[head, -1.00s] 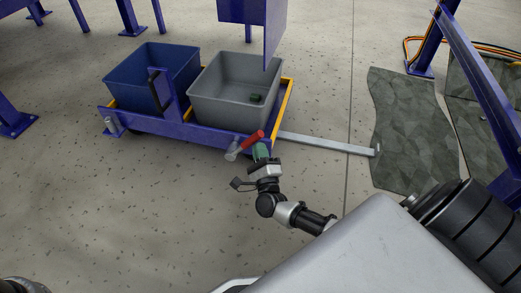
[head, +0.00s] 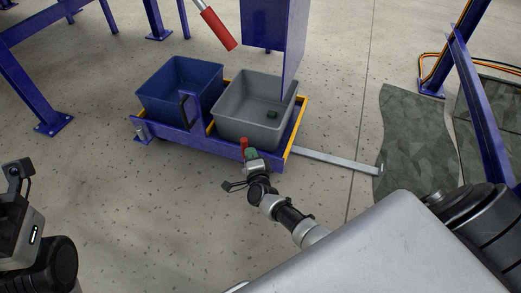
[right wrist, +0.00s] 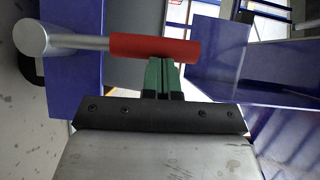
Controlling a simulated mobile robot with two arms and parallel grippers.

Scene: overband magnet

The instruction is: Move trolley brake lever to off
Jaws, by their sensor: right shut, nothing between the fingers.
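The trolley (head: 190,143) is a low blue frame with yellow edges. Its brake lever (head: 244,145) has a red grip and stands roughly upright at the near side, by the right corner. In the right wrist view the red grip (right wrist: 155,47) lies across the picture, with a grey metal stem running left to a round end. My right gripper (head: 251,155) is shut and empty, right beside the red grip. Its green fingertips (right wrist: 164,75) meet the grip's lower edge in the right wrist view; whether they touch it I cannot tell. My left arm shows at the lower left, its fingers out of view.
A blue bin (head: 178,88) and a grey bin (head: 238,119) with a small dark object stand on the trolley. A grey drawbar (head: 325,159) reaches right. Another red-handled lever (head: 218,28) and a blue panel (head: 292,50) hang above. Floor in front is clear.

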